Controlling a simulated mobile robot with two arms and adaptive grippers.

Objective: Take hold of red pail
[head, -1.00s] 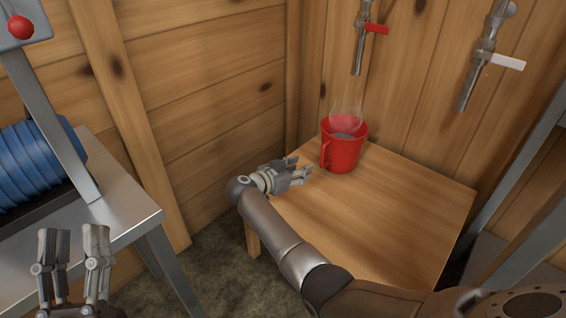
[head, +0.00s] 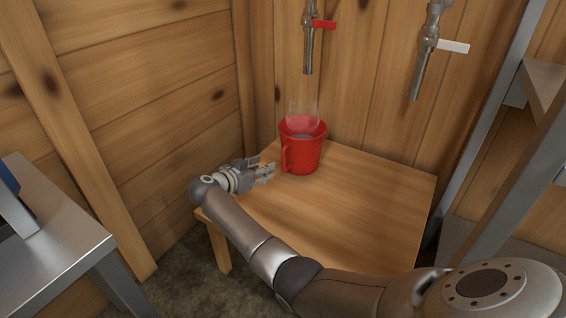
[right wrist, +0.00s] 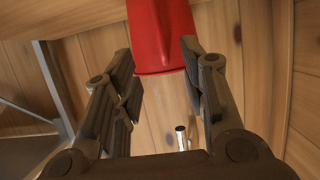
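The red pail (head: 303,155) stands upright on the small wooden table, with a handle on its left side and steam rising from its top. It also shows in the right wrist view (right wrist: 161,38), at the top between the finger tips. My right gripper (head: 268,172) is just left of the pail in the head view, near its handle. In the right wrist view the right gripper (right wrist: 160,62) is open, its fingers spread to either side of the pail's edge. Whether a finger touches the pail I cannot tell. My left gripper is not in view.
The wooden table (head: 365,205) is bare right of the pail. A tap with a red lever (head: 323,25) hangs above the pail, and one with a white lever (head: 452,46) hangs further right. A metal table (head: 60,240) stands at the left, metal shelving at the right.

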